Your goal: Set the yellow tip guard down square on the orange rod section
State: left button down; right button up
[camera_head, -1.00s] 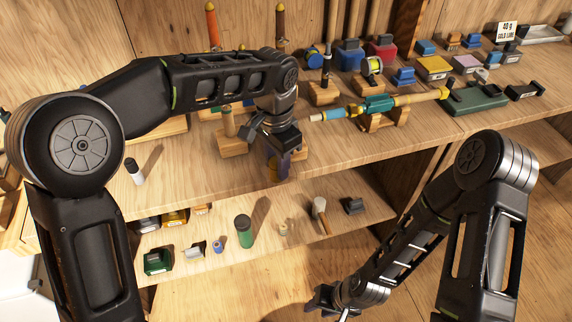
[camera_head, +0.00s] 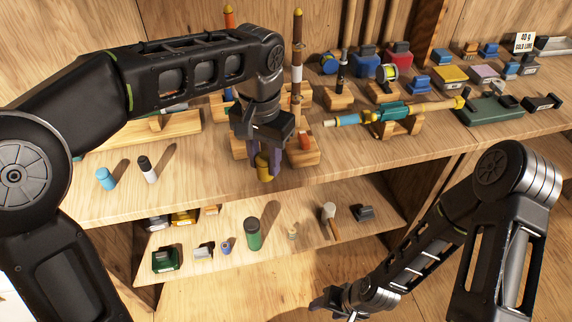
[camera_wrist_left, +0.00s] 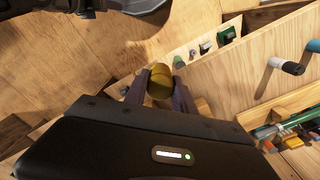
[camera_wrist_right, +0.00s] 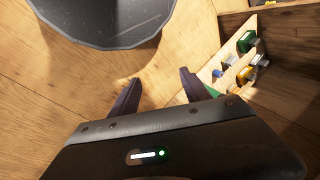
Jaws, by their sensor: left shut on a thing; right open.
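The yellow tip guard (camera_head: 264,170) is a small rounded cap. My left gripper (camera_head: 265,162) is shut on it and holds it above the front of the upper shelf. In the left wrist view the guard (camera_wrist_left: 160,82) sits between the fingertips (camera_wrist_left: 160,88). A short orange piece (camera_head: 304,138) stands on a wooden block just right of my left gripper. A tall upright orange rod (camera_head: 229,50) stands behind my left arm, partly hidden. I cannot tell which is the orange rod section. My right gripper (camera_wrist_right: 155,88) is open and empty, low in front of the shelves.
A brown rod with a white band (camera_head: 297,60) stands behind the gripper. A teal reel on a rod (camera_head: 390,113) lies on stands to the right. A blue cylinder (camera_head: 105,178) and a dark white-bodied one (camera_head: 147,168) stand left. A green cylinder (camera_head: 253,234) stands on the lower shelf.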

jog(key=w+r+n+t+y, duration=0.3)
jog(key=w+r+n+t, duration=0.4)
jog(key=w+r, duration=1.45)
jog(key=s+a+r+n+y, duration=0.4)
jog(key=r, duration=0.4)
jog(key=s+a+r+n+g+y, duration=0.1)
jog(key=s+a+r+n+y, duration=0.2)
jog(key=r, duration=0.6)
jog(key=a+n+y, duration=0.1)
jog(key=y, duration=0.1)
jog(key=shift+s+a+r+y, duration=0.15)
jog(key=shift+s+a+y, duration=0.15)
jog(key=shift+s+a, duration=0.05)
jog(key=shift+a, duration=0.15)
